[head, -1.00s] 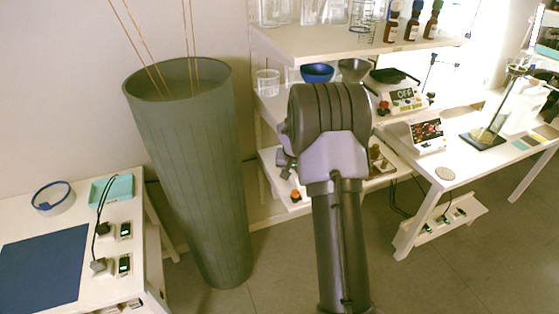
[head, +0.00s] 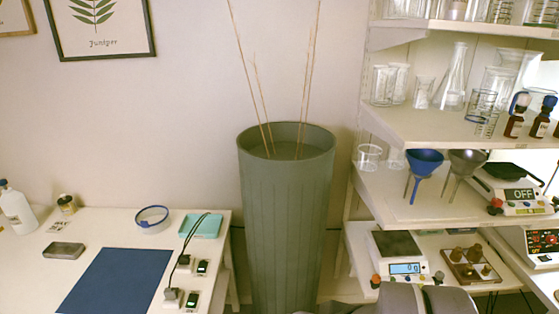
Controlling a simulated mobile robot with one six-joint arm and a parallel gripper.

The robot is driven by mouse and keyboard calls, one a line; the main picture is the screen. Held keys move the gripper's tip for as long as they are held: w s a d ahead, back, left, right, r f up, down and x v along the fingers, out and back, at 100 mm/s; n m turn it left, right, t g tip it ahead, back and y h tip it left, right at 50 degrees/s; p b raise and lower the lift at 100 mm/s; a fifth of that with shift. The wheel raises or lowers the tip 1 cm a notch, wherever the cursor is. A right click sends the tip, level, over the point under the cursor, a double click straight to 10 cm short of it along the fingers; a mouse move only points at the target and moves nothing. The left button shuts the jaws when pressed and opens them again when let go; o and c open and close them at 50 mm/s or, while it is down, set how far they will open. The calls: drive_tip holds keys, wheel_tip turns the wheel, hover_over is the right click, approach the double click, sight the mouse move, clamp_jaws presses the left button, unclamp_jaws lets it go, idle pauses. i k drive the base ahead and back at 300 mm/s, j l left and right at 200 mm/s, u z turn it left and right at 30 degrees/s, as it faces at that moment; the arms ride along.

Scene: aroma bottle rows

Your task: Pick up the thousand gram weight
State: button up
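Several brown weights (head: 458,254) stand on a square wooden tray (head: 449,272) on the lower shelf at the right of the head view. They differ in size, but no marking is readable, so I cannot tell which is the thousand gram one. My gripper is out of view. Only a grey part of my arm shows at the bottom edge, below the tray and the scale.
A scale (head: 398,266) with a lit display stands left of the weight tray. Funnels (head: 424,163) hang above it, and glassware fills the upper shelves. A tall green planter (head: 285,220) stands between the shelves and the left table (head: 95,228).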

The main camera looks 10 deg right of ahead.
sight(474, 254)
drive_tip(key=z, duration=1.85)
drive_tip(key=i+l+u, duration=0.25)
drive_tip(key=u, duration=0.15)
drive_tip(key=i+l+u, duration=0.2)
drive_tip(key=l+u, duration=0.25)
drive_tip(key=i+l+u, duration=0.15)
drive_tip(key=u, duration=0.25)
drive_tip(key=i+l, duration=0.2)
drive_tip(key=i, duration=0.25)
